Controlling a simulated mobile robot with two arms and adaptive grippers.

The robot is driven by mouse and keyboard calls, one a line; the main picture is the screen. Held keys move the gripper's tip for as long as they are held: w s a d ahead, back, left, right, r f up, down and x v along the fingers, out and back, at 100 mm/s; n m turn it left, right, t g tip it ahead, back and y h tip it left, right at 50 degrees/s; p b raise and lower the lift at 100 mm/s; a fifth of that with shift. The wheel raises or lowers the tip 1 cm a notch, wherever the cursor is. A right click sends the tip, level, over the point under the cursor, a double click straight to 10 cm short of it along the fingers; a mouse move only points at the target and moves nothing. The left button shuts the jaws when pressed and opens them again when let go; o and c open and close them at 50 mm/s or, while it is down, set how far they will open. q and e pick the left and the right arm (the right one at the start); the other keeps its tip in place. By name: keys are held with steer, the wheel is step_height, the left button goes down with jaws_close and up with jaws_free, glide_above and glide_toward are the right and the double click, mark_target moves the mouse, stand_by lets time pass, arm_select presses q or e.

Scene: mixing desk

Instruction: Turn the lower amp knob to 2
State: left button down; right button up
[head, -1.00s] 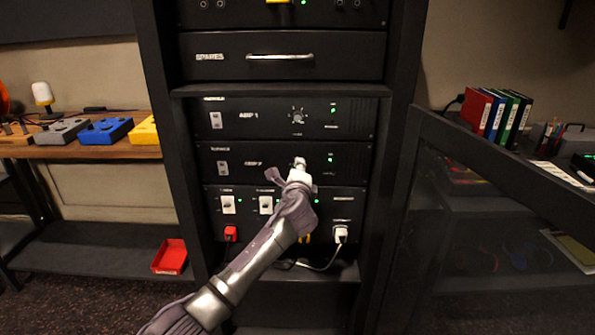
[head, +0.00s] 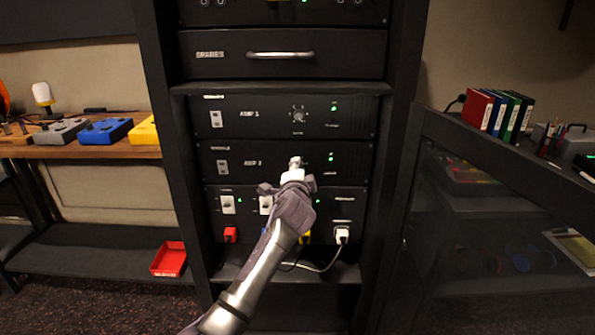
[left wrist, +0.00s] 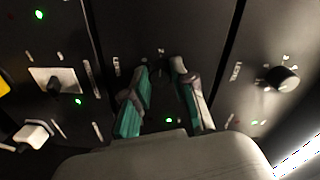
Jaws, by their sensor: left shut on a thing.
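The lower amp, AMP 2 (head: 253,163), is a black panel in the rack. Its knob is almost wholly hidden by my left gripper (head: 296,164) in the head view. In the left wrist view my left gripper (left wrist: 163,78) has its two teal-padded fingers on either side of the dark knob spot, shut on the lower amp knob. A few white dial marks show just beyond the fingertips, but the knob's pointer and setting cannot be read. My right gripper is in neither view.
AMP 1 (head: 250,114) sits directly above; its knob (head: 298,115) shows, also in the left wrist view (left wrist: 285,79). Below are power switches (head: 228,204) and a red plug (head: 230,234). An open rack door (head: 480,180) stands at the right.

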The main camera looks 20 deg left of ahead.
arm_select(q)
steer(key=shift+f, duration=0.15)
stand_by(0.3)
steer(key=c, duration=0.9)
jaws_free()
steer(key=shift+c, duration=0.2)
steer(key=shift+s, duration=0.1)
steer(key=v, duration=1.1)
steer(key=shift+s, duration=0.4)
steer(key=shift+d, duration=0.1)
